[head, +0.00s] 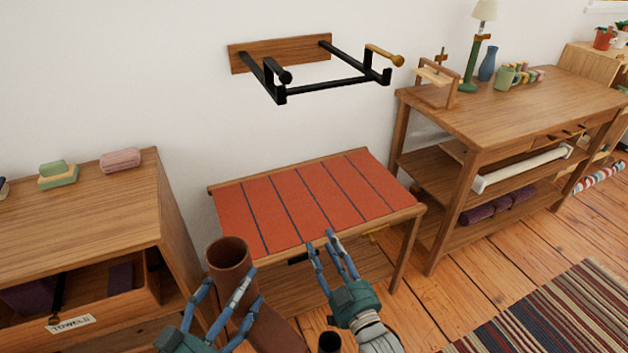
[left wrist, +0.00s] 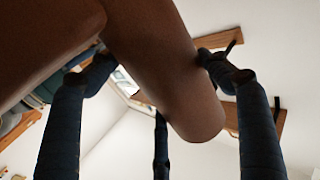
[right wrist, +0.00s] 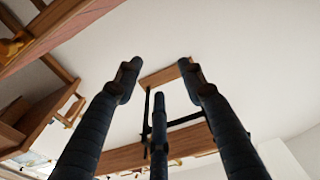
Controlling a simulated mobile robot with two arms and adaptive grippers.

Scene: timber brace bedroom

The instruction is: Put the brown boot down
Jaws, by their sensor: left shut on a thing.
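The brown boot (head: 231,264) is upright in my left gripper (head: 226,305), its open shaft facing up. My left gripper's blue fingers are around the shaft and shut on it. The boot's foot lies low in the head view, partly behind the fingers. In the left wrist view the boot (left wrist: 165,70) fills the space between the fingers. My right gripper (head: 332,248) is open and empty at the front edge of the red-topped bench. In the right wrist view its fingers (right wrist: 160,85) are apart with nothing between them.
A low wooden bench with a red striped top (head: 305,203) stands against the wall, its top bare. A black rack (head: 330,85) is on the wall above. A towel cabinet (head: 80,215) stands left, a wooden table (head: 520,105) right. A striped rug (head: 550,315) lies on the floor.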

